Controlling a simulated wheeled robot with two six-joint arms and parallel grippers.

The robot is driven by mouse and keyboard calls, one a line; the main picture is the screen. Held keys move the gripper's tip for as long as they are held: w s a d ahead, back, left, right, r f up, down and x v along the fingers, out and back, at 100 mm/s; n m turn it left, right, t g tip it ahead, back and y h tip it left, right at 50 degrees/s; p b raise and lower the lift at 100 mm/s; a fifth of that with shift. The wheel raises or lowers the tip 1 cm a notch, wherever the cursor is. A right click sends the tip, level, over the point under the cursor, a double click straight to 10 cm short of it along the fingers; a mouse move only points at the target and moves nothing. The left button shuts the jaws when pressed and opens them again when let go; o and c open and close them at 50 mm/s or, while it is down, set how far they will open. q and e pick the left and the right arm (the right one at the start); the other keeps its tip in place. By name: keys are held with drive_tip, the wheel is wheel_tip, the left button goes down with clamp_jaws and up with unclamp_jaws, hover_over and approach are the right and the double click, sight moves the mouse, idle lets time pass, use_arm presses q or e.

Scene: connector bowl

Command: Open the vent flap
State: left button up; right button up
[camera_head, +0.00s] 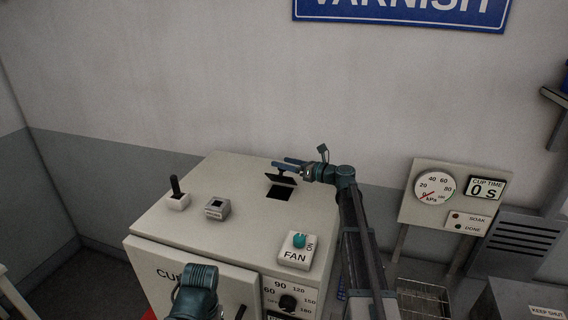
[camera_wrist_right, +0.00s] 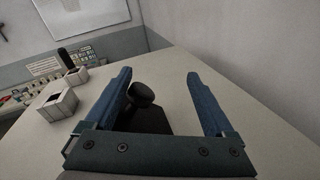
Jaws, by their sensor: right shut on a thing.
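The vent flap (camera_head: 281,178) is a small dark plate on top of the pale cabinet (camera_head: 225,245). It stands tilted up, with a dark square opening (camera_head: 279,193) in front of it. My left gripper is not in view; only part of my left arm shows at the bottom.
A black lever (camera_head: 175,188) and a small grey block (camera_head: 217,208) stand left of the opening. A FAN switch with a teal knob (camera_head: 299,241) sits at the cabinet's front right. A gauge panel (camera_head: 437,190) stands to the right. The wall is close behind.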

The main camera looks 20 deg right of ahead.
drive_tip(key=shift+f, duration=0.1)
drive_tip(key=shift+d, duration=0.2)
drive_tip(key=shift+s+d, duration=0.3)
drive_tip(key=shift+r+p+v, duration=0.25)
drive_tip(key=shift+p+v, duration=0.25)
drive_tip(key=shift+v, duration=0.7)
drive_tip(key=v, duration=0.3)
drive_tip(key=p+v, duration=0.1)
drive_tip(key=shift+s+d+r, duration=0.1)
drive_tip(key=shift+d+r, duration=0.25)
drive_tip(key=shift+d, duration=0.1)
